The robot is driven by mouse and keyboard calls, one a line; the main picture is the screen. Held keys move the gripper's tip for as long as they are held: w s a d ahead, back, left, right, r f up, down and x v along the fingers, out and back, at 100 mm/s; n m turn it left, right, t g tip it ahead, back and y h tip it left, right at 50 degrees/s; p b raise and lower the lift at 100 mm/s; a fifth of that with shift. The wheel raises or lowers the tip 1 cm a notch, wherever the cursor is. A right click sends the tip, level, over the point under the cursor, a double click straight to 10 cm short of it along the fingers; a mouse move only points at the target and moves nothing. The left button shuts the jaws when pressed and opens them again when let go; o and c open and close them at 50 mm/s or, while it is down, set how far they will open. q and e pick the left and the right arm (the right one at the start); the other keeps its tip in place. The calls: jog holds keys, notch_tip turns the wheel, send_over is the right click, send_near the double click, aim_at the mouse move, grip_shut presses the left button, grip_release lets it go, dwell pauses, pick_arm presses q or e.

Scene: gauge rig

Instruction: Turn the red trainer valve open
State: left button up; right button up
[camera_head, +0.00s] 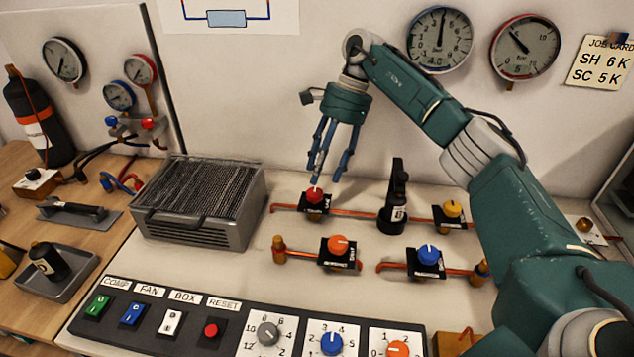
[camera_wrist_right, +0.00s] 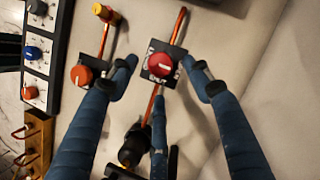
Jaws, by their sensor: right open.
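The red trainer valve (camera_head: 315,197) has a round red knob on a black labelled plate, set in a copper pipe near the back of the bench. In the right wrist view the red knob (camera_wrist_right: 161,64) is near the top centre, between the spread blue fingers. My right gripper (camera_head: 331,170) points down just above the red valve, open and empty. In the right wrist view its fingers (camera_wrist_right: 160,85) stand around the valve, and no contact with the knob can be made out. My left gripper is not in view.
An orange valve (camera_head: 338,245), a blue valve (camera_head: 428,254) and a yellow valve (camera_head: 452,210) sit nearby. A black upright fitting (camera_head: 397,190) stands right of the red valve. A grey finned box (camera_head: 200,205) stands left. A control panel (camera_head: 235,310) runs along the front.

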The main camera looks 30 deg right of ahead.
jog(key=v, duration=0.7)
jog(key=shift+a, duration=0.1)
